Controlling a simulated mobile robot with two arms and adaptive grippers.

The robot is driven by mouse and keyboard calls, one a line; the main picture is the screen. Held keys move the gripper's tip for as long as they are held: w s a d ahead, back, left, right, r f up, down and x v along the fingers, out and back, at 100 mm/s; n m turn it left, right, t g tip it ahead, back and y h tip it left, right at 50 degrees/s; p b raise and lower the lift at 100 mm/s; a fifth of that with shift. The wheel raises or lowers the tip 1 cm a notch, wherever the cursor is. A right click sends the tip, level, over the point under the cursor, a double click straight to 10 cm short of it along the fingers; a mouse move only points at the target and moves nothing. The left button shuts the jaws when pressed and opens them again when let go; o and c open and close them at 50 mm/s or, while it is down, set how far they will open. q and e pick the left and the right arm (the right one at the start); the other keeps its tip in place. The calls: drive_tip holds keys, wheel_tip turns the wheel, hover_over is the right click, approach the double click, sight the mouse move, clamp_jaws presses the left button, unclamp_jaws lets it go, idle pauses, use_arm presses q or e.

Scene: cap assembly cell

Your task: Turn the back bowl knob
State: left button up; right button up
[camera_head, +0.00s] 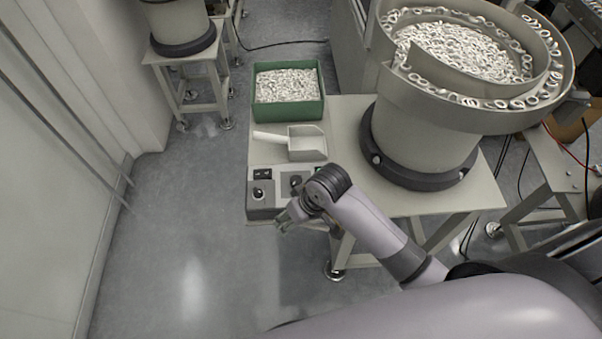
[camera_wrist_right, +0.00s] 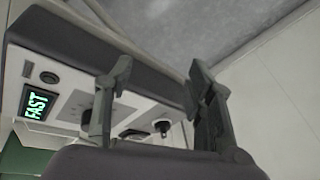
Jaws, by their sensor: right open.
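A control box (camera_head: 266,208) with black knobs sits at the front left corner of the feeder table. One dark knob (camera_head: 258,192) is on its left part and another (camera_head: 295,181) is beside my arm. My right gripper (camera_head: 284,218) is at the box's front edge, open and empty. In the right wrist view, my right gripper (camera_wrist_right: 160,72) has its fingers apart over the panel. A dark knob (camera_wrist_right: 82,112) is partly behind one finger, and a smaller knob (camera_wrist_right: 162,126) shows between the fingers. I cannot tell which serves the back bowl. My left gripper is out of view.
A large bowl feeder (camera_head: 425,140) full of white rings stands right of the box. A white scoop (camera_head: 306,143) and a green bin (camera_head: 289,116) of rings lie behind it. A lit FAST display (camera_wrist_right: 37,103) is on the panel. Floor at left is clear.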

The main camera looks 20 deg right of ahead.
sight(296, 179)
drive_tip(key=shift+n+g+h, duration=0.3)
drive_tip(key=shift+n+g, duration=0.1)
drive_tip(key=shift+g, duration=0.2)
drive_tip(key=w+r, duration=0.2)
drive_tip(key=w+a+r, duration=0.1)
drive_tip(key=w+r, duration=0.1)
drive_tip(key=r, duration=0.1)
drive_tip(key=w+r, duration=0.2)
drive_tip(key=r, duration=0.1)
drive_tip(key=shift+a, duration=0.15)
drive_tip(key=w+d+r+m+g+h, duration=0.1)
drive_tip(key=w+d+r+h, duration=0.35)
drive_tip(key=r, duration=0.65)
drive_tip(key=shift+y, duration=0.95)
drive_tip(key=f, duration=1.1)
drive_tip(key=d+f, duration=0.1)
drive_tip(key=f, duration=0.5)
drive_tip(key=shift+w+f+p, duration=0.15)
drive_tip(key=shift+f+p, duration=0.15)
drive_tip(key=shift+p, duration=0.1)
drive_tip(key=shift+c, duration=0.3)
drive_tip(key=c, duration=1.1)
drive_tip(key=shift+r, duration=0.1)
